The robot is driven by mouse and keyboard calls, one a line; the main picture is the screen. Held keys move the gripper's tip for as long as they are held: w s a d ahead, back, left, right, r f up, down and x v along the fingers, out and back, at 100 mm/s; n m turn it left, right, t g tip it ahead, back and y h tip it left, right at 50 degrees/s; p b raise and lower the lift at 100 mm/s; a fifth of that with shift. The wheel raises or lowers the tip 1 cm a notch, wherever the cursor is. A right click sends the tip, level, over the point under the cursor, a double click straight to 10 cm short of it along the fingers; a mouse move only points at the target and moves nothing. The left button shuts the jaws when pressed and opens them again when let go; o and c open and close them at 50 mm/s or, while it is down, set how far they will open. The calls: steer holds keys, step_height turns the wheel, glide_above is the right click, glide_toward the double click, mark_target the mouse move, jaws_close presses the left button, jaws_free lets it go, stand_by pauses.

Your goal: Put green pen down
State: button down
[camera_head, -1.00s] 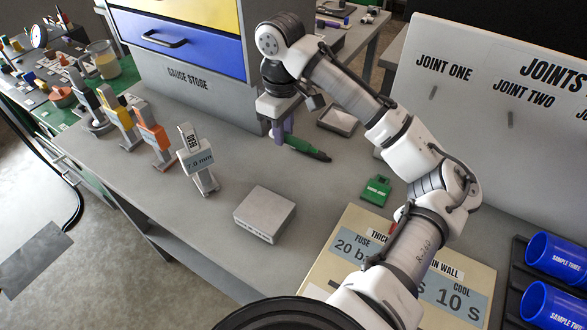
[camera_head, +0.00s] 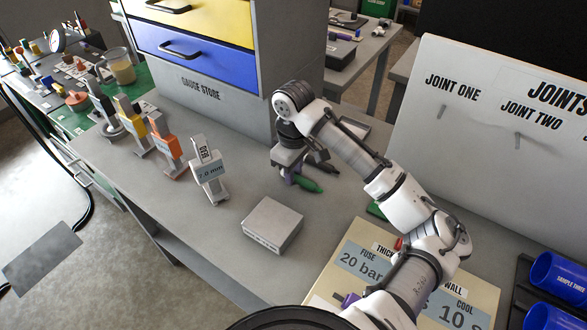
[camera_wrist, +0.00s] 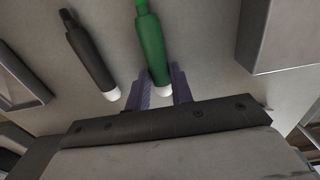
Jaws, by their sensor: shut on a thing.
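The green pen (camera_head: 308,184) shows at my gripper (camera_head: 290,176), low over the grey bench to the right of the grey block. In the wrist view the green pen (camera_wrist: 151,45) has its white end between the two purple fingers of my gripper (camera_wrist: 160,82), which are shut on it. I cannot tell whether the pen touches the bench. A black pen (camera_wrist: 90,55) with a white end lies on the bench left of the green one in the wrist view. It also shows in the head view (camera_head: 327,167), just behind my gripper.
A grey block (camera_head: 273,225) sits in front of my gripper. Labelled gauges on stands, including a white one (camera_head: 208,168), stand at left. The gauge store cabinet (camera_head: 205,90) is behind. A label board (camera_head: 365,260) lies at front right. An upright joints panel (camera_head: 500,120) stands at right.

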steer(key=shift+f, duration=0.2)
steer(key=c, duration=1.2)
jaws_free()
steer(key=shift+r, duration=0.1)
steer(key=shift+c, duration=0.2)
steer(key=shift+b, duration=0.3)
step_height(320, 180, up, 14)
steer(key=b, duration=0.1)
steer(key=shift+w+b, duration=0.3)
steer(key=shift+b, duration=0.1)
